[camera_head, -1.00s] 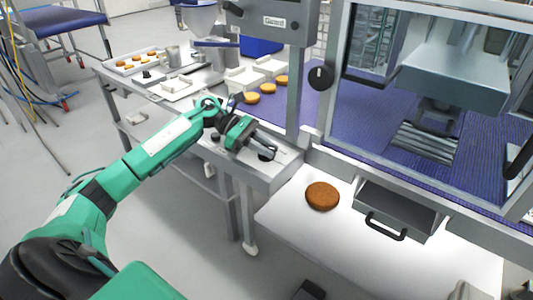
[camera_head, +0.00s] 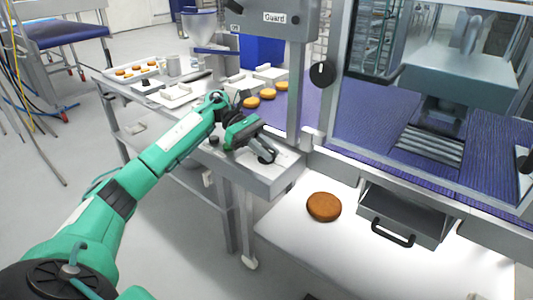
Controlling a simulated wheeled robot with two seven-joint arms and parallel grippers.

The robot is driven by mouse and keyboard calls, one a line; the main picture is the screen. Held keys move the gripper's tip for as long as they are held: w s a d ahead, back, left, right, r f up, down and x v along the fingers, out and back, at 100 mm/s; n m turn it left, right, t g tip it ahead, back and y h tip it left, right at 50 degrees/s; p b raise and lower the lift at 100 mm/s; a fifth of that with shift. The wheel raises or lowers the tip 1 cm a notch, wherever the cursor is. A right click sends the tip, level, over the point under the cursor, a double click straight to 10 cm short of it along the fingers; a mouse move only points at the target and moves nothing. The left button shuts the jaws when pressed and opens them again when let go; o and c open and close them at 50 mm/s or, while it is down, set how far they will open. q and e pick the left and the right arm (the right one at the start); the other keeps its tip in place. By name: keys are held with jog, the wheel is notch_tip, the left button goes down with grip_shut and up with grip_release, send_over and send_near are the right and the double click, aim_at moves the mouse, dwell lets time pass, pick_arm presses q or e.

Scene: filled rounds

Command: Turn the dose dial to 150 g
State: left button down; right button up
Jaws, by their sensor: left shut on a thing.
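My left gripper (camera_head: 264,154) reaches over the grey control box (camera_head: 285,175) at the front of the line. It is shut on a black dial (camera_head: 268,158) on the box's top, taken as the dose dial. The fingers cover most of the dial, and its pointer and any scale are too small or hidden to read. A smaller black knob (camera_head: 214,139) sits on the same box, left of the gripper. My right gripper is not in view.
A brown round (camera_head: 323,207) lies on the white surface beside a grey drawer (camera_head: 400,216) with a black handle. Another black knob (camera_head: 322,73) is on the guard post. Several rounds lie on the blue belt and on a tray (camera_head: 133,71) at the back left.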

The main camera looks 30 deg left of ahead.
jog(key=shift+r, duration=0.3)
pick_arm(q)
jog(key=c, duration=1.3)
grip_release()
jog(key=b+v, duration=0.1)
jog(key=v, duration=1.1)
jog(key=shift+w+a+r, duration=0.1)
jog(key=shift+w+a, duration=0.05)
jog(key=shift+a, duration=0.15)
jog(key=shift+a+r, duration=0.2)
jog(key=shift+a, duration=0.4)
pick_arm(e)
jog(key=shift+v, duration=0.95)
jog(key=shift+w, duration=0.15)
